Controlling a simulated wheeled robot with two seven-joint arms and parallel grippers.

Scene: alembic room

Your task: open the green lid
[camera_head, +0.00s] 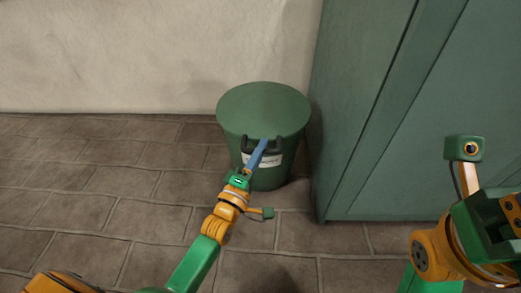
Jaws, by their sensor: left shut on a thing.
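The green lid (262,105) lies flat on top of a round green bin (236,146) and covers its opening. A dark handle (273,150) sits at the front of the bin, just under the lid's rim, above a white label (269,161). My left gripper (262,143) reaches in from below, its blue fingers at the handle. The left gripper is shut on the handle; the exact contact is small in the view. My right arm shows at the lower right, with its fingertips not clearly visible.
A tall green cabinet (400,120) stands close to the bin's right side. A pale wall (150,55) is behind the bin. The brown tiled floor (110,180) is clear to the left and in front.

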